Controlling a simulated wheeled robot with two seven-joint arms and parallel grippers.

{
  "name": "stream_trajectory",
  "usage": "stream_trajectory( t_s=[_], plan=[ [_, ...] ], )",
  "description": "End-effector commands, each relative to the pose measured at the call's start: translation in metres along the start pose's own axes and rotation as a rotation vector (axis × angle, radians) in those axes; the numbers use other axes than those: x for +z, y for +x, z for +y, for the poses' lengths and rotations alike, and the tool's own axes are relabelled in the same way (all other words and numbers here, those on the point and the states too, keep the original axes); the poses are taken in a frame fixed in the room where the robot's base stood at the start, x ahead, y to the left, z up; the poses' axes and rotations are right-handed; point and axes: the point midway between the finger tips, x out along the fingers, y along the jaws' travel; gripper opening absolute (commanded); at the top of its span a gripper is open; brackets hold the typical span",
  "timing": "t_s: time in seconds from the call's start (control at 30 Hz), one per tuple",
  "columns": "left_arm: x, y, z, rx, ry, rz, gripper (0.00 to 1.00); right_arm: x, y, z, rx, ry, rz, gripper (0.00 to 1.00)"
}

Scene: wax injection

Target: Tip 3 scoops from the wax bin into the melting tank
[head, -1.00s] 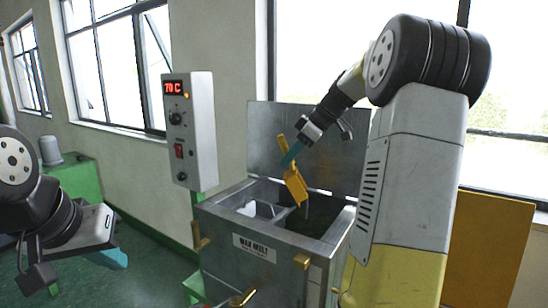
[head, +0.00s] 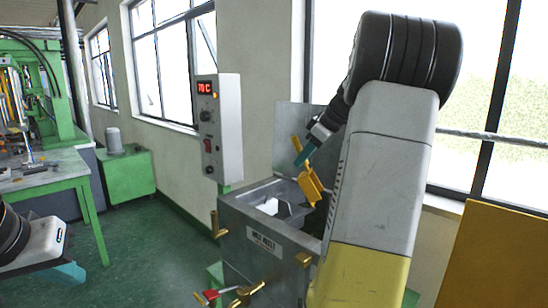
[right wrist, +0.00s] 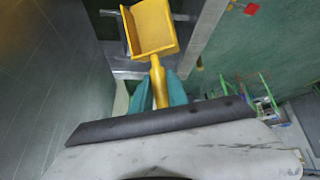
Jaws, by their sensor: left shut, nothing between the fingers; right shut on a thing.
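My right gripper (head: 306,152) is shut on the handle of a yellow scoop (head: 310,188). The scoop hangs steeply tilted over the open top of the grey melting tank (head: 262,255), which bears a "WAX MELT" label. In the right wrist view the handle (right wrist: 158,84) is between the teal fingers (right wrist: 155,92), and the scoop's pan (right wrist: 152,28) looks empty. A white piece (head: 268,206) shows inside the tank's left part; my right arm hides the tank's right side. My left gripper (head: 68,273) is shut and empty at the lower left. I cannot make out the wax bin.
A control box (head: 219,128) reading 70 °C stands behind the tank. The tank has an upright lid (head: 290,140) and a red-handled valve (head: 210,296) low in front. A green-legged table (head: 45,170) is at left. A yellow-orange panel (head: 495,250) is at right. Floor between is clear.

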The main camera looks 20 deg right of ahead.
Motion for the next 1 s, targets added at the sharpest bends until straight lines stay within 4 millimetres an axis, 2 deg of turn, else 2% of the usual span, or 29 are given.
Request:
stream_trajectory(
  t_s=[0.2, 0.7, 1.0],
  plan=[
    [0.0, 0.0, 0.0, 0.0, 0.0, 0.0, 0.0, -0.016, 0.019, -0.005, 0.017, -0.041, -0.165, 0.0],
    [0.0, 0.0, 0.0, 0.0, 0.0, 0.0, 0.0, -0.024, 0.078, -0.017, 0.067, -0.126, -0.662, 0.0],
    [0.0, 0.0, 0.0, 0.0, 0.0, 0.0, 0.0, -0.034, 0.068, -0.015, 0.084, -0.141, -0.779, 0.0]
  ],
)
